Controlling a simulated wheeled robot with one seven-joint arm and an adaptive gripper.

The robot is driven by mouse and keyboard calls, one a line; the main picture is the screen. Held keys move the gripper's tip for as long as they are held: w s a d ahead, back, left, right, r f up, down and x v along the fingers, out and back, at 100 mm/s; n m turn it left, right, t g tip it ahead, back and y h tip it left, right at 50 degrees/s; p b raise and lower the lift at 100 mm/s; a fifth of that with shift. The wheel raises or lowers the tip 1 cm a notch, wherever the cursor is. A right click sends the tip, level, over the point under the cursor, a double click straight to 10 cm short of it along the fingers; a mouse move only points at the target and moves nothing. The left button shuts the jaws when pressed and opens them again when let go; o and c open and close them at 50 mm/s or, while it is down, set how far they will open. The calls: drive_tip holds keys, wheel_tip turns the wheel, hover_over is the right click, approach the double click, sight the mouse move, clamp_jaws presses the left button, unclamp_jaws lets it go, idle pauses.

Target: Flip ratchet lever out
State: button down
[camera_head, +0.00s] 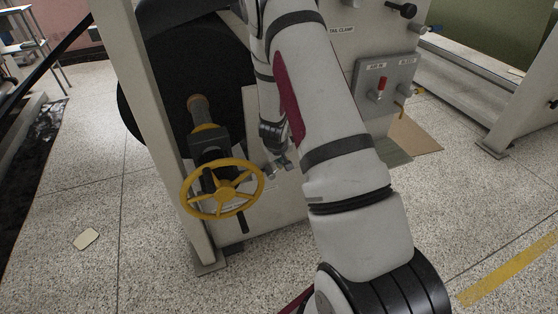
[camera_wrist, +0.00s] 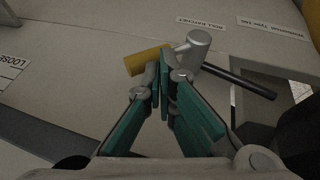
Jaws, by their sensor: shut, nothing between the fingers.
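In the wrist view a grey metal pivot (camera_wrist: 196,46) stands on a pale panel beside a label reading "ROLL RATCHET" (camera_wrist: 183,22). A yellow cylindrical grip (camera_wrist: 143,61) lies to its left, and a black rod (camera_wrist: 240,82) runs to its lower right. I cannot tell which of these is the ratchet lever. My gripper (camera_wrist: 164,78) is shut and empty. Its teal fingers meet in front of the yellow grip's right end, close to the pivot; contact is unclear. In the head view my gripper (camera_head: 279,164) is by the machine's lower panel, and the ratchet is not clearly visible.
A yellow handwheel (camera_head: 222,188) stands left of my gripper in the head view. A large black roll (camera_head: 165,75) is behind it. A grey control box (camera_head: 385,82) with a red knob is at upper right. A "LOOSE" label (camera_wrist: 14,66) sits left in the wrist view.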

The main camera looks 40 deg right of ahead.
drive_tip(key=shift+s+d+f+y+b, duration=0.15)
drive_tip(key=shift+d+f+y+b, duration=0.25)
drive_tip(key=shift+b, duration=0.65)
drive_tip(key=shift+s+d+f+y+b, duration=0.1)
drive_tip(key=shift+s+d+y+b, duration=0.1)
drive_tip(key=shift+d+b, duration=0.6)
drive_tip(key=shift+a+r, duration=0.1)
drive_tip(key=shift+a, duration=0.1)
drive_tip(key=a+p+v, duration=0.1)
drive_tip(key=p+v, duration=0.4)
drive_tip(key=v, duration=0.8)
drive_tip(key=shift+w, duration=0.2)
